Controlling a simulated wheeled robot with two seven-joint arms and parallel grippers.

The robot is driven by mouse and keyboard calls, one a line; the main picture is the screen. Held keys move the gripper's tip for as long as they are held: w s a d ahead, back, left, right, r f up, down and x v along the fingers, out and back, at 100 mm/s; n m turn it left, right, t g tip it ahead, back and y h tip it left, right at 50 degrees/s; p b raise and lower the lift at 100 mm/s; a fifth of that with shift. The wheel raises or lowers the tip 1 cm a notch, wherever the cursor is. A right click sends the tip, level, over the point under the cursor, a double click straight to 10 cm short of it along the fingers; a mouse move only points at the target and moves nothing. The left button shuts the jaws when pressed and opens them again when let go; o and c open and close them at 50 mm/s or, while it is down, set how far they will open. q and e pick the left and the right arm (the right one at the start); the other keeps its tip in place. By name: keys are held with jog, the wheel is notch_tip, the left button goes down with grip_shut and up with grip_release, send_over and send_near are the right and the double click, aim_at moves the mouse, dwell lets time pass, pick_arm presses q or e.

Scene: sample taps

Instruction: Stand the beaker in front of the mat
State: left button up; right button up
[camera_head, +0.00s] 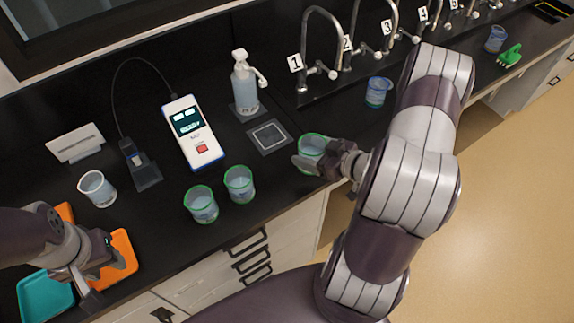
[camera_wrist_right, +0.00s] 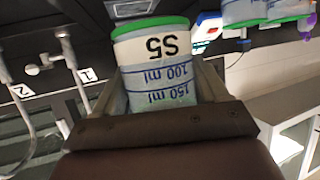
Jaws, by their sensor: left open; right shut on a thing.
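The beaker with a green rim (camera_head: 311,144) is in my right gripper (camera_head: 322,163), to the right of the small dark mat with a pale square outline (camera_head: 269,137). In the right wrist view the beaker (camera_wrist_right: 158,70) shows the label S5 and blue volume marks, upside down in the picture, between the two fingers. Whether its base touches the counter I cannot tell. My left gripper (camera_head: 101,272) is open and empty over the orange tray (camera_head: 122,247) at the lower left.
Two green-rimmed beakers (camera_head: 201,204) (camera_head: 239,184) stand left of the held one, near the front edge. Numbered taps (camera_head: 332,74) and a blue beaker (camera_head: 377,92) are behind right.

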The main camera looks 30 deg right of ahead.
jog(key=w+a+f, duration=0.2)
jog(key=w+a, duration=0.1)
jog(key=w+a+f, duration=0.1)
jog(key=a, duration=0.1)
jog(key=shift+w+f+p, duration=0.35)
jog(key=shift+p, duration=0.05)
notch_tip(320, 180, down, 4)
jog(key=shift+r+p, duration=0.1)
jog(key=shift+p, duration=0.2)
jog(key=shift+f, duration=0.2)
jog(key=shift+f, duration=0.1)
jog(key=o, duration=1.1)
